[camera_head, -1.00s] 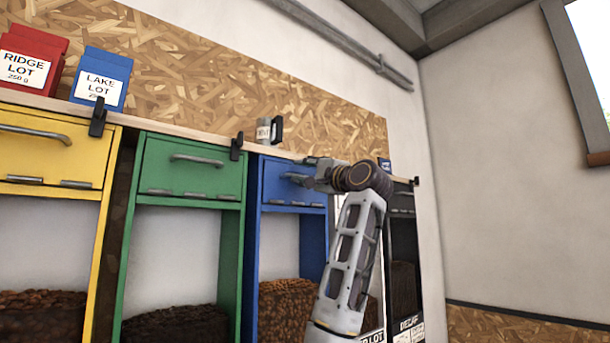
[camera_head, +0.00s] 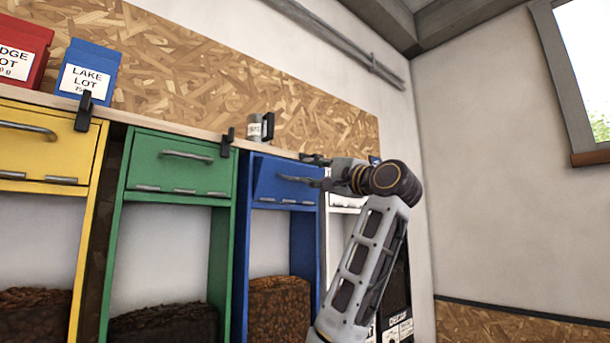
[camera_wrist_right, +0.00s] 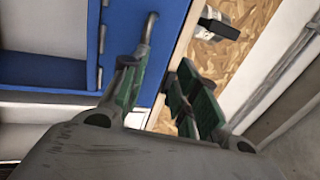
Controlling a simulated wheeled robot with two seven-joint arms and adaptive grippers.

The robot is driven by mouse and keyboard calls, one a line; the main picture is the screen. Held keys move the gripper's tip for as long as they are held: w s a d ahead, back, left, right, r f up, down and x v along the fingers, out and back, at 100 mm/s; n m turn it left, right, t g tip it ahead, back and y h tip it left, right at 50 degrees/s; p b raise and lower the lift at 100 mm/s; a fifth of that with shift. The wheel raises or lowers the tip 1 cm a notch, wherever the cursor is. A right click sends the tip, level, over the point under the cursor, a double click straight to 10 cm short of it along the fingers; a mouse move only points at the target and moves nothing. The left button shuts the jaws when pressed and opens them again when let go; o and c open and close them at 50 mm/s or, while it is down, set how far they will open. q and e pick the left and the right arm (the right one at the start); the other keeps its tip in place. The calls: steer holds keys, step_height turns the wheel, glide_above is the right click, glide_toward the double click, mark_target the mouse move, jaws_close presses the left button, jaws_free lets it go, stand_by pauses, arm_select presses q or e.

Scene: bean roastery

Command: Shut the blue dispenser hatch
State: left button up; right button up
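The blue hatch (camera_head: 275,184) is the front panel of the blue dispenser, with a grey bar handle (camera_head: 297,179). It looks slightly ajar, with its top edge tilted outward. My right gripper (camera_head: 313,171) is at the right end of the handle, its fingers spread. In the right wrist view, the handle (camera_wrist_right: 148,38) is beside the tip of the left-hand finger of my right gripper (camera_wrist_right: 160,85). The fingers are apart with nothing between them; whether one touches the handle I cannot tell. My left gripper is out of view.
Green (camera_head: 180,163) and yellow (camera_head: 45,145) dispensers stand to the left. Black clips sit on the shelf edge.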

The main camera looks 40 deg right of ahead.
steer(key=shift+v, duration=2)
